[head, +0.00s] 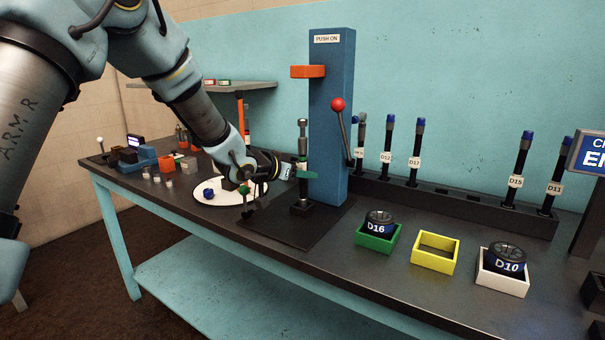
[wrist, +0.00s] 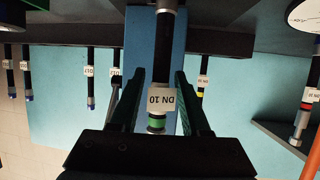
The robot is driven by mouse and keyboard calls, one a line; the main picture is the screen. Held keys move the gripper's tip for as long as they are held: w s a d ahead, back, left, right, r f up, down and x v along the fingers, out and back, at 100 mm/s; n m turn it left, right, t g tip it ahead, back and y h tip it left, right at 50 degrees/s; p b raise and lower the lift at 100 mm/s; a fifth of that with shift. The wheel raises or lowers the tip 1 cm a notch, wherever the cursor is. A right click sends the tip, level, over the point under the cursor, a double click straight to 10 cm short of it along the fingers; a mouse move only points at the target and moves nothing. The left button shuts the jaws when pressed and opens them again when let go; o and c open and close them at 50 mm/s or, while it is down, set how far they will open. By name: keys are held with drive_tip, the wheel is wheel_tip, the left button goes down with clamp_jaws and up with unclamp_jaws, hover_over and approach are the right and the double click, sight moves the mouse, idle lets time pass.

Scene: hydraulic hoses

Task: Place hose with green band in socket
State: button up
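The hose with the green band (wrist: 156,124) is upright between my fingers in the wrist view, which is upside down; its white label reads DN 10. In the head view the hose (head: 303,132) stands at the blue press post, above a small dark base block (head: 302,207). My gripper (head: 300,173) reaches it from the left at mid-height. In the wrist view my gripper (wrist: 160,75) has a finger on each side of the hose, with gaps showing on both sides, so it looks open. Whether the hose's lower end is seated is unclear.
The blue post (head: 333,100) carries an orange block and a red-knobbed lever (head: 340,120). A dark rack (head: 455,200) behind holds several labelled hoses and has bare room mid-length. Green, yellow and white trays (head: 513,286) stand in front. A white round plate (head: 215,197) lies left.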

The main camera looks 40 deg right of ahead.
drive_tip(key=shift+o, duration=0.2)
drive_tip(key=shift+r, duration=0.15)
drive_tip(key=b+v, duration=0.1)
drive_tip(key=v, duration=1.1)
drive_tip(key=w+a+f+n+t+y, duration=0.2)
drive_tip(key=w+a+n+y, duration=0.15)
drive_tip(key=a, duration=0.55)
drive_tip(key=w+a+f+n+t+y, duration=0.15)
drive_tip(key=w+a, duration=0.25)
drive_tip(key=a, duration=0.5)
drive_tip(key=w+a+f+n+t+y, duration=0.2)
drive_tip(key=w+a+f+n+y, duration=0.15)
drive_tip(key=a, duration=0.45)
drive_tip(key=s+a+f+n+g+y, duration=0.2)
drive_tip(key=s+a, duration=0.4)
drive_tip(key=a, duration=0.5)
drive_tip(key=s+a+f+n+g+y, duration=0.2)
drive_tip(key=s+a+n, duration=0.3)
drive_tip(key=a, duration=0.6)
drive_tip(key=shift+s+g+y, duration=0.35)
drive_tip(key=shift+s+g, duration=0.25)
drive_tip(key=shift+g, duration=0.15)
drive_tip(key=shift+f, duration=0.1)
